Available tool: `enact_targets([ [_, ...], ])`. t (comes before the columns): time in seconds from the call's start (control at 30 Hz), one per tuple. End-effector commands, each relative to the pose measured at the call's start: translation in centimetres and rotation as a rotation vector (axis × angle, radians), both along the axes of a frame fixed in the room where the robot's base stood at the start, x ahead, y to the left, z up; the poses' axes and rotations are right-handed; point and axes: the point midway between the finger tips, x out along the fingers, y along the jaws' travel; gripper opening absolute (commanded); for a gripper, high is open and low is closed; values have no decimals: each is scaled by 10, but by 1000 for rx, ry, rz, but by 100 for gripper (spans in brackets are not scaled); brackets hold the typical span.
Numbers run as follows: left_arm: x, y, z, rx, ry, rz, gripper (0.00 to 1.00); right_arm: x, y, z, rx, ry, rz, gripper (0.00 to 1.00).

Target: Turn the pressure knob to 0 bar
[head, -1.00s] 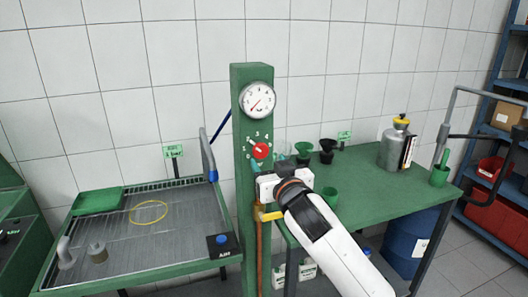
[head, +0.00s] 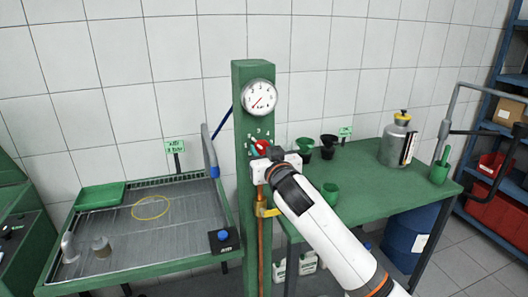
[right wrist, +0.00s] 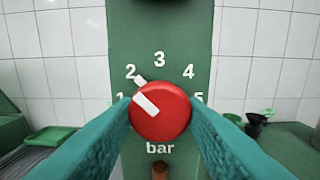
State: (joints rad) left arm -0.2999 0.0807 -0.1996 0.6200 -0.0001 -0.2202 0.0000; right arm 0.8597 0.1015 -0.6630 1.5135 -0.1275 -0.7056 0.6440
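The red pressure knob (right wrist: 160,118) is on the green post, below the round gauge (head: 259,97). In the right wrist view its white pointer bar aims up and left, close to the 2 on the printed scale. In the head view the knob (head: 262,147) is partly hidden by my right gripper (head: 267,158). In the right wrist view the teal fingers (right wrist: 160,100) flank the knob left and right, their tips at its edges. I cannot tell whether they press on it. The gauge needle points down-left. My left gripper is not in view.
A green-framed wash tray (head: 130,257) with a yellow ring (head: 151,208) stands left of the post. A green table (head: 370,200) with cups, funnels and a metal canister (head: 397,145) stands right. My right arm reaches in front of the table.

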Motion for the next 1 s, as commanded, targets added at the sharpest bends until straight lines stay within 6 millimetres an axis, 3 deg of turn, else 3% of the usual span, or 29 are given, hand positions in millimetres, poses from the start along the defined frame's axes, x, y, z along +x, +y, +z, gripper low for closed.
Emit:
enact_targets([
  [0.47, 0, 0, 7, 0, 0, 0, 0, 0, 0, 1, -79, -25, 0, 15],
  [1.0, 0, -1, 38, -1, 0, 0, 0, 0, -1, 3, -522, -168, 1, 15],
])
